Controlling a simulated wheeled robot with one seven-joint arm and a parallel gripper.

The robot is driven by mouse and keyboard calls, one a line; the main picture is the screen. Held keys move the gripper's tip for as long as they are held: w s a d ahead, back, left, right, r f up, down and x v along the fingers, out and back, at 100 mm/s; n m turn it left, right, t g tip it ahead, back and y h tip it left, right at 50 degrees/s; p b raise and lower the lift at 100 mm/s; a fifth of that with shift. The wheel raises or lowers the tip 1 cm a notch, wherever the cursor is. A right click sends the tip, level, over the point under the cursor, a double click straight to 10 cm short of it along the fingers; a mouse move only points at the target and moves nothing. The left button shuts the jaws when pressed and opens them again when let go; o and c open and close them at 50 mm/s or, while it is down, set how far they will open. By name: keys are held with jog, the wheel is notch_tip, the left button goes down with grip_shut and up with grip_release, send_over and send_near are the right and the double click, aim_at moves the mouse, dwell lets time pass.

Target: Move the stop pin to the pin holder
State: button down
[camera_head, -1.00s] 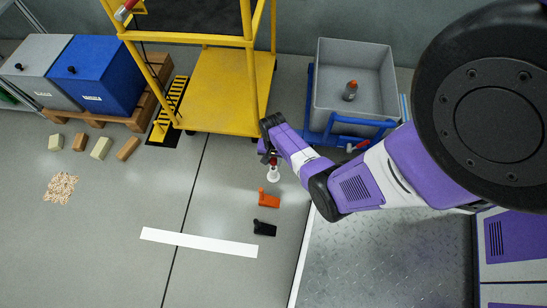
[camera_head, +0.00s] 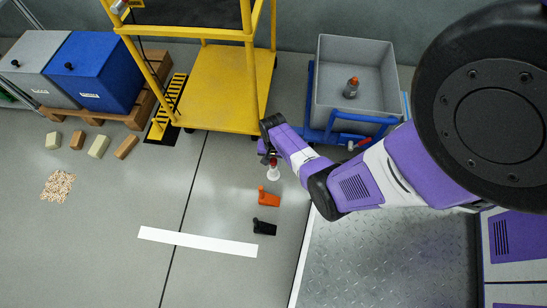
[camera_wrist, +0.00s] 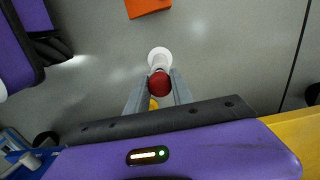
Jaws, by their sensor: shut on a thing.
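My gripper (camera_wrist: 160,92) is shut on a red-topped piece (camera_wrist: 159,83), which appears to be the stop pin. In the wrist view its red round top sits between the two grey fingers. A white round part (camera_wrist: 159,57) shows just beyond the red top. I cannot tell whether it is part of the pin or a separate piece. In the head view my gripper (camera_head: 268,157) is over the floor in front of the yellow frame, with the white part (camera_head: 273,174) below it. I cannot make out the pin holder for certain.
An orange piece (camera_head: 268,197) and a black piece (camera_head: 264,227) lie on the floor near my gripper. The yellow frame (camera_head: 222,90) stands behind. A grey bin (camera_head: 335,105) on a blue cart holds a bottle (camera_head: 351,88). Blue and grey boxes stand at left.

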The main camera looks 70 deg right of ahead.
jog(key=shift+f+b, duration=0.55)
jog(key=shift+f, duration=0.15)
jog(key=c, duration=1)
grip_release()
notch_tip(320, 180, up, 8)
jog(key=p, duration=0.5)
jog(key=shift+w, duration=0.1)
